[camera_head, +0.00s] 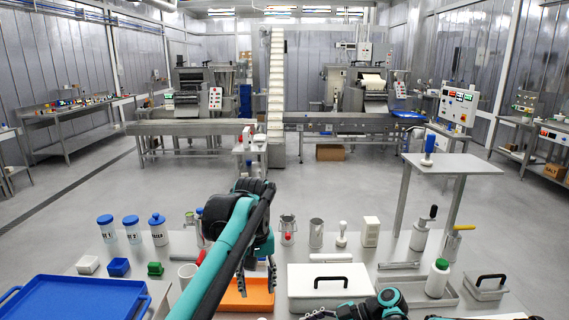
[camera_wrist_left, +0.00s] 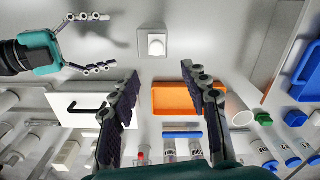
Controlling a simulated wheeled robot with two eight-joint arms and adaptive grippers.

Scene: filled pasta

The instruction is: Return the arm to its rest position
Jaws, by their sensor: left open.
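My left arm, teal and black, reaches in from the lower left of the head view. Its left gripper (camera_head: 257,283) points down over the table near the orange tray (camera_head: 228,296). In the left wrist view the left gripper (camera_wrist_left: 162,80) has its two fingers wide apart, with nothing between them. My right gripper (camera_wrist_left: 110,42) is at the upper left of the wrist view, fingers spread and empty; in the head view it is partly cut off by the bottom edge.
A white lidded box (camera_head: 305,277) with a black handle is right of the orange tray. A blue tray (camera_head: 75,300) is at lower left. Blue-capped jars (camera_head: 158,230), metal cups (camera_head: 316,233) and a white bottle (camera_head: 437,278) crowd the table. A small stand (camera_head: 455,163) rises at right.

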